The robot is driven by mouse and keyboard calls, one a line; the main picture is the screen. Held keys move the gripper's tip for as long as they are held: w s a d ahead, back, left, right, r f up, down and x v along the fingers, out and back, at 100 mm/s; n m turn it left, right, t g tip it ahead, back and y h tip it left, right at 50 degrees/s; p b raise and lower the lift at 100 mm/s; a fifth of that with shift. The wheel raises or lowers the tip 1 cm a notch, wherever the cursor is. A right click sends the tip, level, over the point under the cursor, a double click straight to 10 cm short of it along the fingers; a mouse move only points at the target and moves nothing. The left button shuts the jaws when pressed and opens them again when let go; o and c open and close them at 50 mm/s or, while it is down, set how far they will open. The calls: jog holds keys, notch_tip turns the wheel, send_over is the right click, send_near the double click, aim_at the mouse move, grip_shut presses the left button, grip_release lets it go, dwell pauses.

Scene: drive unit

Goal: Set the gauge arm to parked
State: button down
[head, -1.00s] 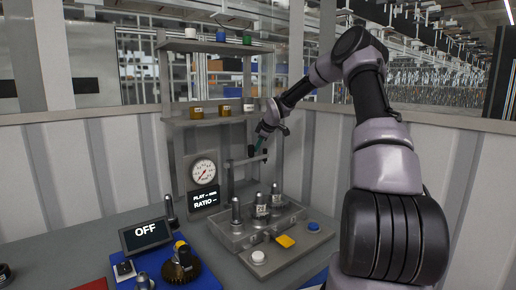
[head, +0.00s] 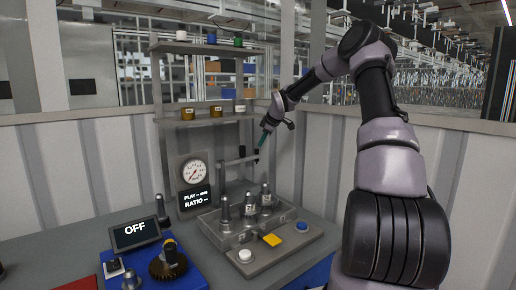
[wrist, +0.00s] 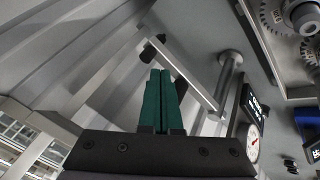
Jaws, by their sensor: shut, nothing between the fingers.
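The gauge arm (head: 239,161) is a grey bar running level from an upright post beside the dial gauge (head: 194,172). In the wrist view the bar (wrist: 196,84) slants from the post (wrist: 229,75) to a black end piece (wrist: 150,48). My gripper (head: 262,141) is at the bar's outer end, with its green fingers pointing down. In the wrist view the green fingers (wrist: 160,72) are shut and empty, close to the black end piece. I cannot tell whether they touch it. The fingers hide part of a dark piece behind them.
A display (head: 135,232) reads OFF at left. Shelves (head: 210,47) rise behind.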

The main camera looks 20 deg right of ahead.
jog(key=d+r, duration=0.3)
jog(key=r, duration=0.2)
jog(key=s+a+f+m+g+y, duration=0.1)
jog(key=s+f+m+y, duration=0.2)
jog(key=s, duration=0.1)
jog(key=s+a+f+m+g+y, duration=0.1)
jog(key=s+a+f+m+y, duration=0.1)
jog(key=s+f+m+y, duration=0.1)
jog(key=s+a+f+m+g+y, duration=0.1)
jog(key=s+a+f+m+y, duration=0.1)
jog(key=s+f+m+y, duration=0.1)
jog(key=shift+s+a+f+m, duration=0.1)
jog(key=shift+s+f+m, duration=0.15)
jog(key=shift+s+f, duration=0.4)
jog(key=shift+s+f+m, duration=0.25)
jog(key=shift+s+f, duration=0.1)
jog(key=shift+s, duration=0.5)
jog(key=shift+r+m+t+y, duration=0.2)
jog(key=shift+m+t+y, duration=0.4)
jog(key=shift+m, duration=0.6)
jog(key=w+d+m+t, duration=0.3)
jog(key=d+m+t, duration=0.45)
jog(key=m, duration=0.25)
jog(key=x, duration=1.4)
jog(key=shift+a+r, duration=0.15)
jog(key=shift+r, duration=0.2)
